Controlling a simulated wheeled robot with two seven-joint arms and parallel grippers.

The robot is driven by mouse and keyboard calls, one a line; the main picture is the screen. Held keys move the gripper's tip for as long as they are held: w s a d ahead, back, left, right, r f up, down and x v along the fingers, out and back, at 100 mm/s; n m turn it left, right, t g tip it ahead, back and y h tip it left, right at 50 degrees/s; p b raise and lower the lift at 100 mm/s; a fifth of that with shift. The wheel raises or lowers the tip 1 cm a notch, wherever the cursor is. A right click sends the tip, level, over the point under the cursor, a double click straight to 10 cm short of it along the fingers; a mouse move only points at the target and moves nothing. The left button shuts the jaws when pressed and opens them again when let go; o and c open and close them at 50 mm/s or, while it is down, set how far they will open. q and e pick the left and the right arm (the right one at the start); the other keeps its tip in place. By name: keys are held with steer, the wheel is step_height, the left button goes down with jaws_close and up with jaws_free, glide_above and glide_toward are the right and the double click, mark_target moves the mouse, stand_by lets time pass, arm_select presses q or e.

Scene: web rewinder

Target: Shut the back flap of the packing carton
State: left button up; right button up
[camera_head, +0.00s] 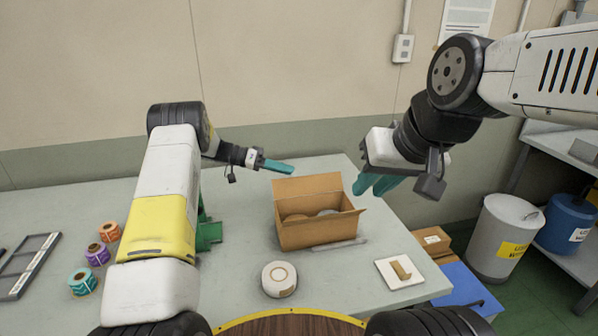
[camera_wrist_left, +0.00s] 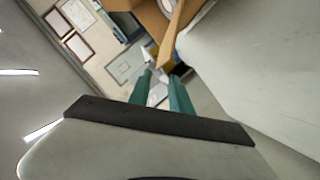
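The packing carton (camera_head: 312,234) is an open brown box in the middle of the table. Its back flap (camera_head: 308,188) stands up, and rolls of tape or labels show inside. A narrow flap juts out at its right side. My left gripper (camera_head: 278,166) is just behind and above the back flap, apart from it as far as I can tell. In the left wrist view its teal fingers (camera_wrist_left: 161,90) are spread with nothing between them, and part of the carton (camera_wrist_left: 152,18) shows at the top. My right gripper (camera_head: 371,185) hangs open and empty to the right of the carton.
A white roll (camera_head: 279,279) and a white square plate with a small brown piece (camera_head: 400,272) lie in front. Small coloured rolls (camera_head: 97,254) and a grey frame (camera_head: 28,265) are at left. A green fixture (camera_head: 209,235) stands beside my left arm. Bins (camera_head: 504,236) stand right of the table.

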mark_target(307, 177)
arm_select(q)
steer(key=x, duration=0.8)
steer(key=shift+s+a+f, duration=0.1)
steer(key=shift+s+f, duration=0.05)
jaws_close()
stand_by(1.2)
